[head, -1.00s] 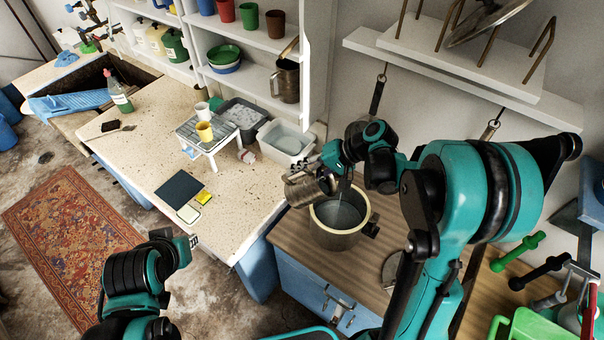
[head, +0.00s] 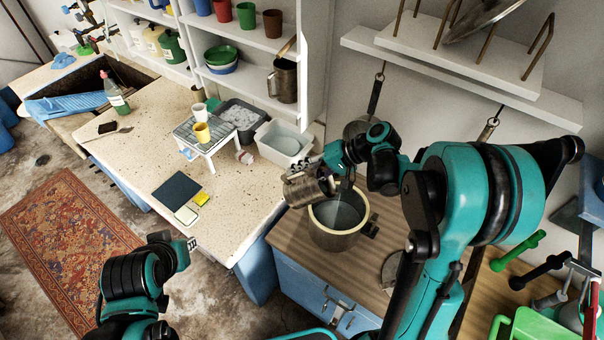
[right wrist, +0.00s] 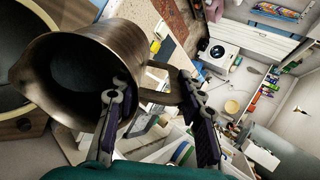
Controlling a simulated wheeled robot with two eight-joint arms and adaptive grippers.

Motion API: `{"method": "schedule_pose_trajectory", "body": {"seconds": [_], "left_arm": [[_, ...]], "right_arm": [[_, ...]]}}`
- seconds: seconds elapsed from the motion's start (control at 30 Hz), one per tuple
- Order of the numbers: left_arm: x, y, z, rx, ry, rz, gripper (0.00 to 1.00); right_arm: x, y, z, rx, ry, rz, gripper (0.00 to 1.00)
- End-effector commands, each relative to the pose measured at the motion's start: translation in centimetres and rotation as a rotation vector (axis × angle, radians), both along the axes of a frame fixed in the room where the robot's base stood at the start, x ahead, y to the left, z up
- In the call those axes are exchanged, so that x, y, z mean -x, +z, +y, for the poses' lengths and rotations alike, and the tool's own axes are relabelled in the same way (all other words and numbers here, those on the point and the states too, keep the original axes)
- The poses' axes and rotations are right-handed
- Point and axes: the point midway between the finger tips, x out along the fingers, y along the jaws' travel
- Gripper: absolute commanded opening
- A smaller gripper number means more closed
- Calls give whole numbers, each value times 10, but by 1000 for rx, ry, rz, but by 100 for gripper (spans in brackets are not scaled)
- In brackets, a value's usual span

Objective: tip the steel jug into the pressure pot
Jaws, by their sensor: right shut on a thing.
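The steel jug (head: 300,190) is a worn metal jug, held tilted just above the left rim of the pressure pot, its mouth toward the pot. My right gripper (head: 324,172) is shut on it; in the right wrist view the fingers (right wrist: 160,115) are at the jug's handle and the jug (right wrist: 110,45) shows a dark inside. The pressure pot (head: 325,238) stands open on the wooden top, with greyish contents or floor inside. Its rim shows in part at the left of the right wrist view (right wrist: 10,105). My left gripper (head: 188,244) is low over the floor; its jaws are unclear.
A speckled counter (head: 235,200) on the left holds a small rack (head: 212,137) with cups, a grey tub and a white tub (head: 284,145). Shelves (head: 255,88) above hold bowls and another metal jug (head: 284,80). Pans hang on the wall behind my right arm.

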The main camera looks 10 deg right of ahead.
Motion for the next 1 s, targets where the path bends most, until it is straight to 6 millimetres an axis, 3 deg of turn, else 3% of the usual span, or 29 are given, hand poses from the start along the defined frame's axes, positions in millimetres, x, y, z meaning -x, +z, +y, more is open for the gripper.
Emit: {"method": "schedule_pose_trajectory", "body": {"seconds": [1.0], "left_arm": [[0,-9,0,0,0,0,18]], "right_arm": [[2,1,-5,-48,0,-16,0]]}}
